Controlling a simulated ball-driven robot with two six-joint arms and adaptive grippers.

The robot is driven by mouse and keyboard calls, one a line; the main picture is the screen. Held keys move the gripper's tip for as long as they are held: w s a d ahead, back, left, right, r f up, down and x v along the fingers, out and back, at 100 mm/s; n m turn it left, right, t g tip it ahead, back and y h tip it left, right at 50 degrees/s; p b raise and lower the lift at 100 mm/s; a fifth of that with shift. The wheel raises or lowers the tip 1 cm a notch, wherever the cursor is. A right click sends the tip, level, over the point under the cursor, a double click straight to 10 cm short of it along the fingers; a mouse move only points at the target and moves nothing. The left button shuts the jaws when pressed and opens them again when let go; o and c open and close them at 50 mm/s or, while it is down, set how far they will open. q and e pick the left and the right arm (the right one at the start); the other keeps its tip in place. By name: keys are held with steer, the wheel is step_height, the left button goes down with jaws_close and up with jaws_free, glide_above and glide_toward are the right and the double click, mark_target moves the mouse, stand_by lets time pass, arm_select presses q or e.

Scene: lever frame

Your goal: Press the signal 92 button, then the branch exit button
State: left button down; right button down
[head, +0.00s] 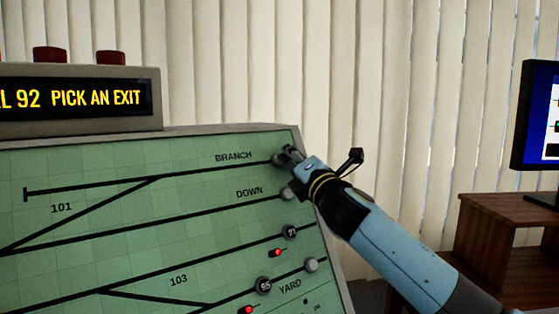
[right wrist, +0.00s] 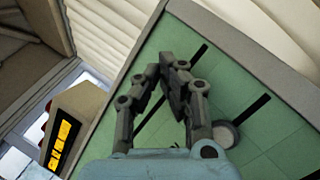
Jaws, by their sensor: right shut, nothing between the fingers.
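The green panel (head: 90,220) carries black track lines. A grey round button (head: 278,160) sits at the right end of the BRANCH line. My right gripper (head: 286,154) is shut and empty, its fingertips at this button and partly covering it; I cannot tell whether they touch it. In the right wrist view the closed fingertips (right wrist: 172,65) are over the panel, with one grey button (right wrist: 225,135) beside the fingers. The display (head: 75,98) shows "L 92 PICK AN EXIT", its left part cut off. No button marked 92 is visible. My left gripper is out of view.
Below are the DOWN line's grey button (head: 288,194), a dark button marked 91 (head: 291,232), one marked 95 (head: 264,286), and the YARD line's grey button (head: 312,265). Two small red lights glow nearby. A wooden desk (head: 500,240) with a monitor (head: 540,115) stands at right.

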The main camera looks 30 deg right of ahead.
steer(key=shift+w+f, duration=0.1)
steer(key=shift+w, duration=0.1)
stand_by(0.5)
steer(key=shift+s+r+p, duration=0.35)
steer(key=shift+s+r, duration=0.1)
steer(key=shift+s, duration=0.3)
steer(key=s, duration=0.1)
steer(key=s+r+p, duration=0.1)
steer(key=s, duration=0.1)
steer(key=s+r, duration=0.1)
steer(key=shift+s+d+r, duration=0.15)
steer(key=shift+s, duration=0.1)
stand_by(0.6)
